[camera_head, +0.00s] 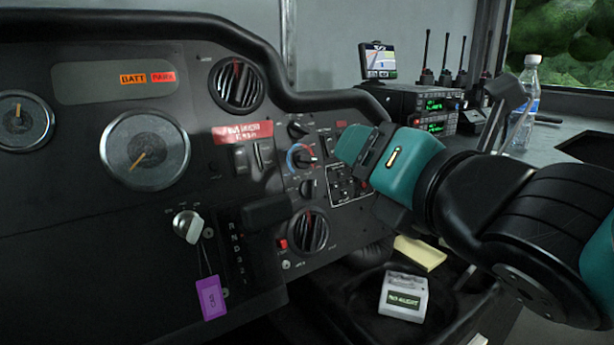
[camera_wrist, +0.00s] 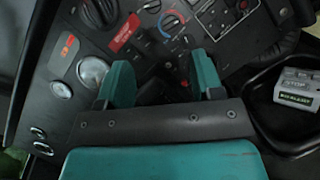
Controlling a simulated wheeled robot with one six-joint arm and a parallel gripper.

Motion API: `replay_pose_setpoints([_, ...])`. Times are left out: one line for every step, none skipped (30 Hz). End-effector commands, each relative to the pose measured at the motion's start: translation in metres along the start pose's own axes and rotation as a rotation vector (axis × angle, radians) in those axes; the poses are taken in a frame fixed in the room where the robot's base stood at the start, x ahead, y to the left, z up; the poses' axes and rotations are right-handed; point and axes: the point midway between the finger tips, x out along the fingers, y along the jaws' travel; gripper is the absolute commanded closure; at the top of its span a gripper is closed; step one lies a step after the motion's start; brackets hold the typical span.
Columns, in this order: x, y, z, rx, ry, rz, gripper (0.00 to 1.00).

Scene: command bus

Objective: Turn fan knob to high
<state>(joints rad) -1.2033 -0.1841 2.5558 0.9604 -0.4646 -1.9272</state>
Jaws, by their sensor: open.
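The black dash panel carries a column of small round knobs right of the red label: an upper knob (camera_head: 298,129), a middle knob with a blue and red ring (camera_head: 303,157), and a lower knob (camera_head: 307,188). I cannot read which is the fan knob or its setting. The ringed knob also shows at the top of the wrist view (camera_wrist: 171,23). My gripper (camera_wrist: 160,64) is open and empty, its two teal fingers apart in front of the panel. In the head view, its teal parts stand just right of the knobs and hide part of the panel.
Round air vents (camera_head: 236,84) sit above and below the knobs. A padded black bar (camera_head: 330,100) curves over the panel. A key with a purple tag (camera_head: 211,297) hangs at left. A white box (camera_head: 403,296) lies in the tray below; radios (camera_head: 425,105) and a bottle (camera_head: 527,95) stand behind.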

Motion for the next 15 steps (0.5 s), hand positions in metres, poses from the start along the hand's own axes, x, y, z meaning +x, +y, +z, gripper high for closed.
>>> replay_pose_setpoints([-0.001, 0.000, -0.007, -0.041, -0.015, 0.024, 0.39])
replay_pose_setpoints([-0.001, 0.002, -0.006, -0.062, -0.024, 0.032, 0.39])
replay_pose_setpoints([-0.001, 0.004, -0.005, -0.081, -0.032, 0.041, 0.39])
replay_pose_setpoints([0.000, 0.006, -0.004, -0.092, -0.037, 0.045, 0.39])
replay_pose_setpoints([0.001, 0.007, -0.003, -0.099, -0.039, 0.047, 0.39])
replay_pose_setpoints([0.003, 0.008, -0.001, -0.104, -0.041, 0.046, 0.39])
replay_pose_setpoints([0.006, 0.009, 0.000, -0.105, -0.042, 0.047, 0.39])
replay_pose_setpoints([0.009, 0.010, 0.002, -0.105, -0.042, 0.045, 0.39])
replay_pose_setpoints([0.013, 0.011, 0.003, -0.105, -0.042, 0.044, 0.39])
replay_pose_setpoints([0.017, 0.011, 0.003, -0.106, -0.041, 0.042, 0.39])
replay_pose_setpoints([0.021, 0.011, 0.004, -0.105, -0.041, 0.041, 0.39])
replay_pose_setpoints([0.027, 0.010, 0.004, -0.105, -0.039, 0.040, 0.39])
replay_pose_setpoints([0.031, 0.010, 0.005, -0.104, -0.038, 0.039, 0.39])
replay_pose_setpoints([0.033, 0.012, 0.005, -0.104, -0.039, 0.040, 0.39])
replay_pose_setpoints([0.037, 0.012, 0.005, -0.104, -0.040, 0.039, 0.39])
